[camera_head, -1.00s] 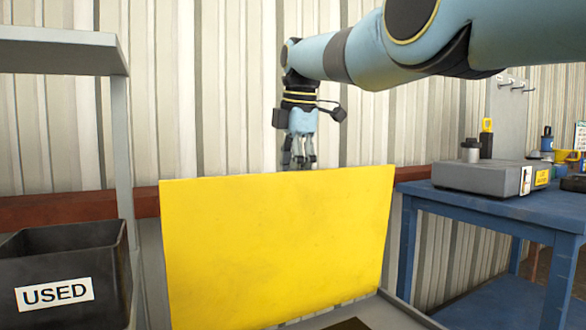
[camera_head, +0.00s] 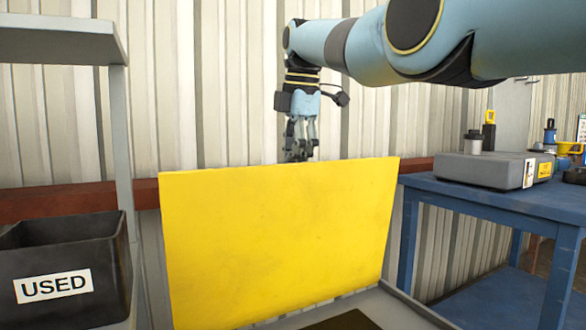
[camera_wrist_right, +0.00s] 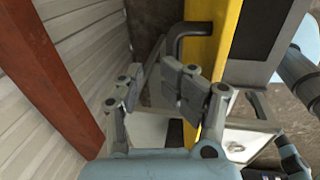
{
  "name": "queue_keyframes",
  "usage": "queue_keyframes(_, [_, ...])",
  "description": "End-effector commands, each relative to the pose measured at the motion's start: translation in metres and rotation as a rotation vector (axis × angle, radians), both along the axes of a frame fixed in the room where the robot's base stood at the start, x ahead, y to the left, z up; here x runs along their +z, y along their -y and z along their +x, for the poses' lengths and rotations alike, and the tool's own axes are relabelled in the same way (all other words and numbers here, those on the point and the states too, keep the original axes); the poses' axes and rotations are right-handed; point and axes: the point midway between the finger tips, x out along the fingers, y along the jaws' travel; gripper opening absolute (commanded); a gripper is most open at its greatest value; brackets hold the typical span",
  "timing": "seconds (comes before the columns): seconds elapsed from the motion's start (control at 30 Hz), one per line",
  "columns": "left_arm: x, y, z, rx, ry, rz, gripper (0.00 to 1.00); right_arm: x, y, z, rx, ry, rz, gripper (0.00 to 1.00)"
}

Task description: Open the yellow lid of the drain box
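The yellow lid (camera_head: 280,240) stands upright at the middle of the head view, raised from the drain box, whose grey rim (camera_head: 405,312) shows below it. My right gripper (camera_head: 300,155) hangs at the lid's top edge on its far side, and the lid hides the fingertips. In the right wrist view, the two fingers of this gripper (camera_wrist_right: 160,92) are apart, with a visible gap between them. The lid shows there as a narrow yellow strip (camera_wrist_right: 206,60), with a dark bent handle (camera_wrist_right: 187,32) near the fingers. My left gripper is not in view.
A black bin marked USED (camera_head: 60,250) stands by a grey shelf (camera_head: 50,40) at left. A blue table (camera_head: 490,198) with a grey device (camera_head: 485,168) stands at right. A corrugated wall with a red-brown rail (camera_head: 80,205) lies close behind my right gripper.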

Motion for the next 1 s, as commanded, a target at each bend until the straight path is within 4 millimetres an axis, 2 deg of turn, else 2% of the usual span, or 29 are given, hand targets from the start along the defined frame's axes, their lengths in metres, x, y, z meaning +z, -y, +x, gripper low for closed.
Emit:
queue_keyframes(0.03, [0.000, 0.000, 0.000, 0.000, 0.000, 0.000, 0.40, 0.013, 0.000, -0.001, 0.000, 0.006, 0.001, 0.36])
queue_keyframes(0.2, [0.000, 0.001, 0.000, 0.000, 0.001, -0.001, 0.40, 0.052, 0.003, -0.009, 0.001, 0.004, -0.001, 0.36])
queue_keyframes(0.4, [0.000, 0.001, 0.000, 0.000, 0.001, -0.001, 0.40, 0.083, 0.005, -0.015, 0.001, 0.002, 0.001, 0.36])
queue_keyframes(0.57, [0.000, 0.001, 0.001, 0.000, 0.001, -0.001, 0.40, 0.091, 0.006, -0.017, 0.001, 0.002, 0.001, 0.36])
queue_keyframes(1.0, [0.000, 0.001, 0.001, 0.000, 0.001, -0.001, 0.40, 0.091, 0.005, -0.017, 0.001, 0.002, 0.001, 0.36])
